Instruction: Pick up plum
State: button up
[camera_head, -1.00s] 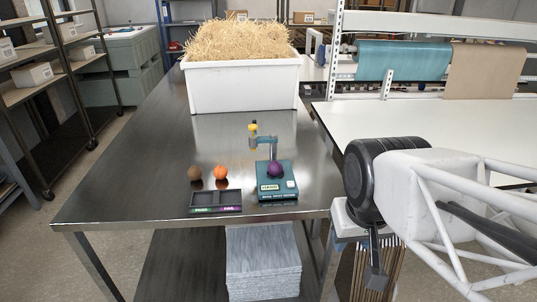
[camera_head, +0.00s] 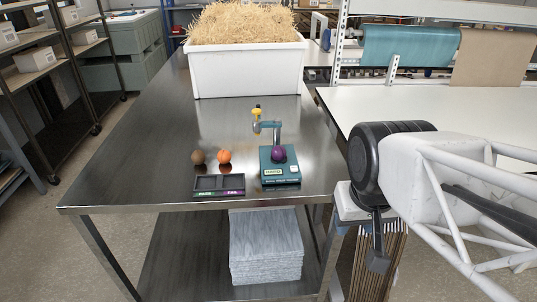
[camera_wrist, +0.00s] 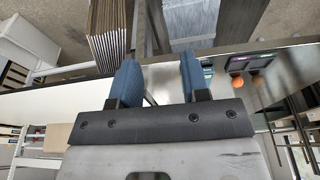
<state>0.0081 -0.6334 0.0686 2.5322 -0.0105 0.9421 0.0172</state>
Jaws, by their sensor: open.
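The purple plum (camera_head: 278,153) rests on top of a small teal testing device (camera_head: 280,177) near the front edge of the metal table. A jointed post with a yellow tip rises behind the plum. My gripper (camera_wrist: 158,75) shows in the wrist view, with two blue fingers apart and nothing between them. In the head view my arm is right of the table, well away from the plum. In the wrist view I cannot make out the plum; the right finger covers part of the device area.
An orange fruit (camera_head: 224,156) and a brown fruit (camera_head: 199,157) sit left of the device, behind a dark two-part tray (camera_head: 219,185). A white bin (camera_head: 247,75) of straw stands at the back. The metal table (camera_head: 130,165) is clear at left. A white table (camera_head: 440,108) is at right.

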jog(key=o, duration=0.5)
jog(key=shift+c, duration=0.2)
jog(key=n+g, duration=0.3)
jog(key=n, duration=1.2)
send_over(279, 147)
jog(key=f, duration=0.4)
jog(key=s+f, duration=0.1)
jog(key=f, duration=0.1)
jog(key=shift+d+f, duration=0.1)
jog(key=shift+f, duration=0.1)
jog(key=shift+w+f, duration=0.25)
jog(key=shift+w, duration=0.2)
